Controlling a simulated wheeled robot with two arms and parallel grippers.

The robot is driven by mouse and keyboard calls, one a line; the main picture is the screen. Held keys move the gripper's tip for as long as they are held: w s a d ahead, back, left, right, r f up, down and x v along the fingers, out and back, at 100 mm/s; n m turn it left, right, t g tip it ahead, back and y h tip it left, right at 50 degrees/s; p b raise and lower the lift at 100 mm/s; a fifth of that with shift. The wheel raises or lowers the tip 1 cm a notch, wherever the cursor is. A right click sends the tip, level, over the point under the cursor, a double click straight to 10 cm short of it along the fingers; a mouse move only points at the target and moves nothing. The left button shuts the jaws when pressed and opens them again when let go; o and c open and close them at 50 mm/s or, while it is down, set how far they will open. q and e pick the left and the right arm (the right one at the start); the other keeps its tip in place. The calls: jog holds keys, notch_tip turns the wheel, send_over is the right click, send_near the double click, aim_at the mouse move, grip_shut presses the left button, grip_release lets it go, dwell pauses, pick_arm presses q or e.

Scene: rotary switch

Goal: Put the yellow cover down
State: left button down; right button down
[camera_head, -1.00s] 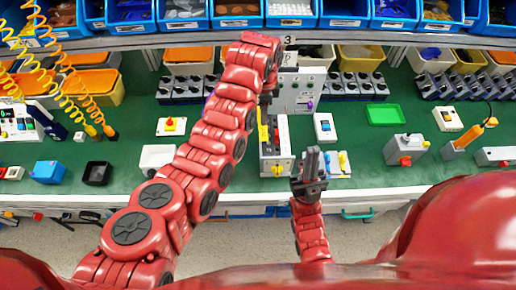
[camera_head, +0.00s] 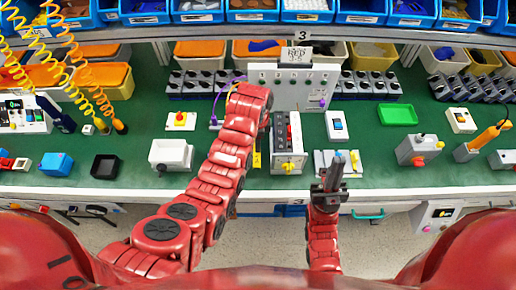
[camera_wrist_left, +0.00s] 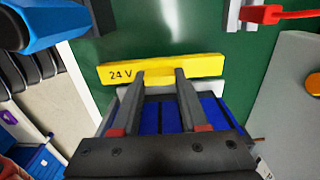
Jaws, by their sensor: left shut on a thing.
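The yellow cover (camera_wrist_left: 162,68), a bar marked "24 V", lies across the fingertips of my left gripper (camera_wrist_left: 160,76) in the left wrist view. The gripper is shut on it.
A grey panel (camera_head: 293,92) stands behind the switch unit. A white box (camera_head: 171,153) is to the left, and a plate with yellow parts (camera_head: 330,161) is to the right. A green tray (camera_head: 397,115) lies further right.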

pick_arm(q)
notch_tip(320, 180, down, 2)
jog(key=shift+s+f+p, duration=0.15)
jog(key=shift+f+p, duration=0.05)
jog(key=shift+p, duration=0.4)
jog(key=shift+f, duration=0.5)
jog(key=shift+f, duration=0.1)
jog(key=shift+c, duration=2.1)
grip_release()
jog(key=shift+f, duration=0.1)
